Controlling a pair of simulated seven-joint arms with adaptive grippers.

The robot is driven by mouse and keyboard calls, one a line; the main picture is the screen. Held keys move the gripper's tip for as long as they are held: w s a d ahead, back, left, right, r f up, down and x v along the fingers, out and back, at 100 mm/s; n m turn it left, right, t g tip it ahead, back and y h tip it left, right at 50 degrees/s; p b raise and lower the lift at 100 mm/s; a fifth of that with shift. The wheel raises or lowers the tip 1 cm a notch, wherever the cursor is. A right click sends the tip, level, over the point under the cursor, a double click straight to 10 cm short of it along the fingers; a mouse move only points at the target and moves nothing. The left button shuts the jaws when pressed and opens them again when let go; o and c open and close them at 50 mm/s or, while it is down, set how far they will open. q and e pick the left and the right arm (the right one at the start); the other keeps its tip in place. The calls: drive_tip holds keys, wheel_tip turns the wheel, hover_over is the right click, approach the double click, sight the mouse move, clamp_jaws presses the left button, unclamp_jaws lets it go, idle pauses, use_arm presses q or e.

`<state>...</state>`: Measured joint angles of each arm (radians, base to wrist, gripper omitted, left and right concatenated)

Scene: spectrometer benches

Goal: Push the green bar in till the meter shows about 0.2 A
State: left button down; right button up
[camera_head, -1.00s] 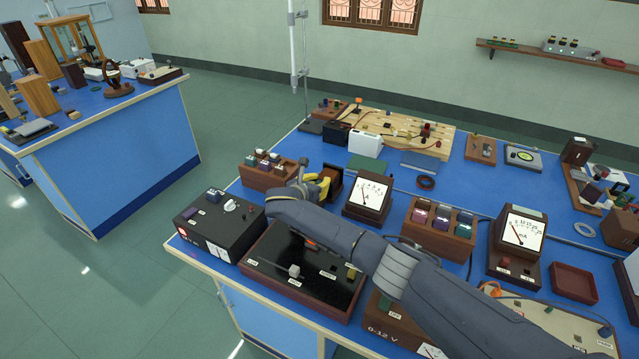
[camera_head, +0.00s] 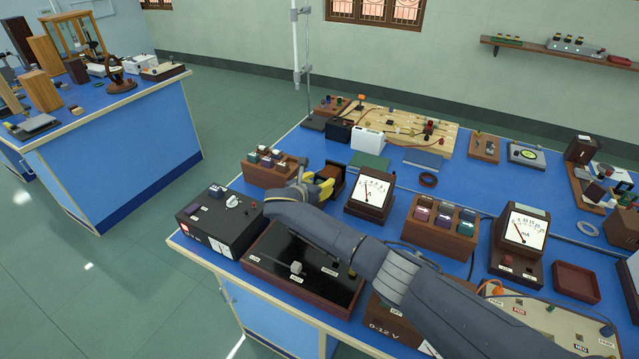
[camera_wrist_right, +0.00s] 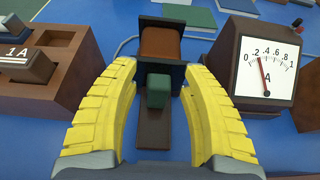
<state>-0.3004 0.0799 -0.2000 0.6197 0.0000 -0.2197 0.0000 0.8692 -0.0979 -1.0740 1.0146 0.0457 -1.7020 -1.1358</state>
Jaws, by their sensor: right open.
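In the right wrist view the green bar (camera_wrist_right: 158,90) is a short dark green block at the near face of a dark frame with a brown block (camera_wrist_right: 160,47), above a narrow brown strip. My right gripper (camera_wrist_right: 160,73) is open, its yellow fingers on either side of the green bar with gaps showing. In the head view my right gripper (camera_head: 326,180) hides the bar. The ammeter (camera_wrist_right: 265,62) is right of the gripper; its red needle points at about 0.2. It also shows in the head view (camera_head: 370,194). My left gripper is not in view.
A wooden box of plugs (camera_head: 268,172) stands left of my gripper, a black supply box (camera_head: 220,225) nearer. A dark-topped wooden box (camera_head: 310,280) lies under my right arm. A box with coloured blocks (camera_head: 440,225) is right of the meter. Blue bench shows behind the gripper.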

drive_tip(key=shift+s, duration=0.1)
drive_tip(key=v, duration=1.2)
drive_tip(key=shift+a, duration=0.1)
drive_tip(key=shift+o, duration=0.2)
